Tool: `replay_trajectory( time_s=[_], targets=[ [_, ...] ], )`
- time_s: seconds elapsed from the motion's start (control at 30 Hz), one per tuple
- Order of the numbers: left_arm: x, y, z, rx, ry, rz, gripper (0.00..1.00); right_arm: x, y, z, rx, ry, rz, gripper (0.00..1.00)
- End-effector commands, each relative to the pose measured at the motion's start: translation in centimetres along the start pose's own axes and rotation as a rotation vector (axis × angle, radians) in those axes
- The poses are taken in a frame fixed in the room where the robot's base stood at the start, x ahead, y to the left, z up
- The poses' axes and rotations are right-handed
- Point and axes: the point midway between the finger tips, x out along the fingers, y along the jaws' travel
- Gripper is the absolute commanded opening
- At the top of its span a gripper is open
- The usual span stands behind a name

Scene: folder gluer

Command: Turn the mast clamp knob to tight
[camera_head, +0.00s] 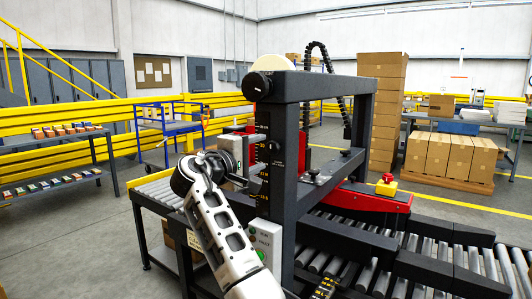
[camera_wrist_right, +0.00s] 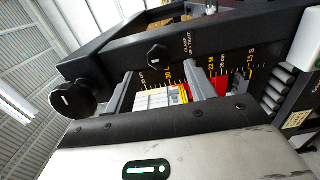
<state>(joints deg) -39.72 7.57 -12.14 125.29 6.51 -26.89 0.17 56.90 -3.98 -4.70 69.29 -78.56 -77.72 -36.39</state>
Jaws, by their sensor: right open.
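The mast clamp knob (camera_wrist_right: 158,54) is a small black knob with a pale mark, on the dark mast beside the white label "CLAMP UP = TIGHT". In the wrist view it sits just beyond and between my right fingertips, apart from them. In the head view, my right gripper (camera_head: 256,158) is in front of the mast (camera_head: 283,205), with its fingers toward the scale side. My right gripper also shows in the wrist view (camera_wrist_right: 160,70), open and empty. The exact setting of the knob's mark is hard to read. My left gripper is out of view.
A larger black knob (camera_head: 256,83) with a white mark tops the mast and also shows in the wrist view (camera_wrist_right: 72,100). A control box (camera_head: 265,246) is low on the mast. A red emergency button (camera_head: 387,179) and conveyor rollers (camera_head: 460,262) lie to the right.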

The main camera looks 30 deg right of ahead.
Motion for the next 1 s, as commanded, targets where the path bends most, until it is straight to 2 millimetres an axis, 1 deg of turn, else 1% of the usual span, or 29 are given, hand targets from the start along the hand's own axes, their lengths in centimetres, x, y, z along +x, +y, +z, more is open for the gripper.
replay_trajectory(
  time_s=[0.03,0.2,0.3,0.43,0.53,0.63,1.0],
  targets=[
    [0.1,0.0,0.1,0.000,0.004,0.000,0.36,-1.4,-0.2,-0.1,0.002,0.005,-0.001,0.55],
    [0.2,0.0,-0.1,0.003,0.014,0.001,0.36,-5.6,-0.2,-0.1,0.001,0.004,-0.002,0.55],
    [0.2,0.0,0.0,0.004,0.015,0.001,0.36,-7.7,-0.2,0.0,0.002,0.002,-0.002,0.55],
    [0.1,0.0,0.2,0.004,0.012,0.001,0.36,-9.7,-0.1,0.0,-0.001,0.001,-0.002,0.55],
    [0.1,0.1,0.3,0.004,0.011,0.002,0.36,-10.7,-0.1,0.0,-0.001,0.001,-0.002,0.55],
    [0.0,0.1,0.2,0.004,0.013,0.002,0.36,-11.1,-0.1,0.0,0.000,0.000,-0.003,0.55],
    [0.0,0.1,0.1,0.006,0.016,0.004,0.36,-11.2,-0.1,0.0,0.000,-0.001,-0.002,0.55]
  ],
)
